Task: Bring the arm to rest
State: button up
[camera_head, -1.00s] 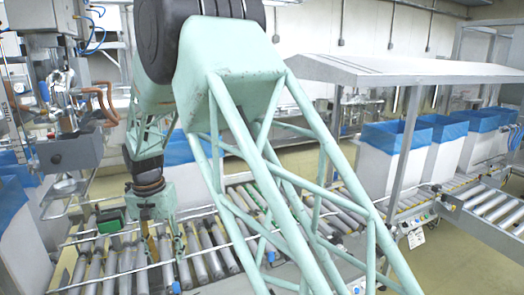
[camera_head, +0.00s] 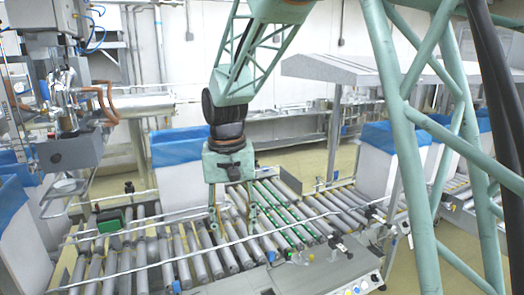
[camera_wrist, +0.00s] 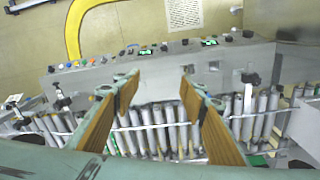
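My gripper (camera_head: 232,214) hangs pointing down over the roller conveyor (camera_head: 150,275), near the middle of the head view. Its two fingers are spread apart with nothing between them. In the wrist view my gripper (camera_wrist: 161,82) shows two wood-coloured finger pads, wide apart and empty. Rollers and a grey control panel (camera_wrist: 215,62) with buttons lie beyond the fingers. My green lattice arm reaches across the upper and right parts of the head view and hides some of the right side.
White boxes with blue liners stand at the left (camera_head: 22,240), behind the gripper (camera_head: 177,172) and at the right (camera_head: 380,165). A grey machine (camera_head: 75,150) stands at the left. A grey canopy (camera_head: 345,72) stands behind the conveyor. A yellow hose (camera_wrist: 74,30) lies on the floor.

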jog(key=s+d+r+t, duration=0.1)
jog(key=s+d+r, duration=0.4)
jog(key=s+d, duration=0.4)
jog(key=s+d+r, duration=0.5)
jog(key=s+d, duration=0.2)
jog(key=d, duration=0.4)
jog(key=s+d+r+t, duration=0.1)
jog(key=s+d, duration=0.3)
jog(key=s, duration=0.6)
jog(key=s+d+r+m+t, duration=0.1)
jog(key=s+d, duration=0.3)
jog(key=s, duration=0.6)
jog(key=shift+s+d+r+m+t, duration=0.15)
jog(key=shift+d+r+m+t, duration=0.2)
jog(key=shift+r, duration=0.2)
